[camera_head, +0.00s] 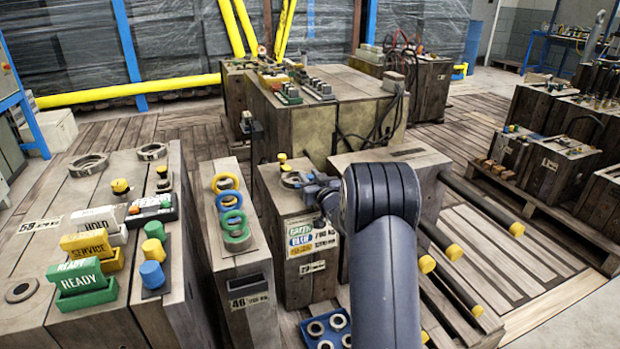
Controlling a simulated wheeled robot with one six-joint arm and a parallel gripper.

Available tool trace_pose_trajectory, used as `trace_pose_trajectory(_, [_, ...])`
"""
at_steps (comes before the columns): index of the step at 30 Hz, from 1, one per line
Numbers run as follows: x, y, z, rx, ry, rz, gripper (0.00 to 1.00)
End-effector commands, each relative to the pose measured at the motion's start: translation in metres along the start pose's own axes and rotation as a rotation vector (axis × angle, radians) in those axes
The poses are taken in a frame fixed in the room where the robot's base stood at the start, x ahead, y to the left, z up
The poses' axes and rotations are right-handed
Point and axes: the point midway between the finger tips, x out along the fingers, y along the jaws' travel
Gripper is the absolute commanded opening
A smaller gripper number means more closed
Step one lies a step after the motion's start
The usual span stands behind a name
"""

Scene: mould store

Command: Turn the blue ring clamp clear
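The left block (45,205) carries HOLD, SERVICE and READY blocks, a yellow knob (121,187) and coloured cylinders. Yellow-ended bars (480,207) stick out at right. A blue tray (308,340) of rings is low in front. A large block (300,120) stands behind.

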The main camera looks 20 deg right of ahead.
Motion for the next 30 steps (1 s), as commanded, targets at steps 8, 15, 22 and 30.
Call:
trace_pose_trajectory(8, [-0.0001,0.0000,0.0000,0.000,0.000,0.000,0.05])
trace_pose_trajectory(15, [-0.0001,0.0002,-0.0013,-0.001,0.000,-0.012,0.01])
trace_pose_trajectory(22, [-0.0002,0.0012,-0.0041,0.000,-0.004,-0.092,0.01])
trace_pose_trajectory(30, [-0.0002,0.0016,-0.0055,0.001,-0.010,-0.279,0.01])
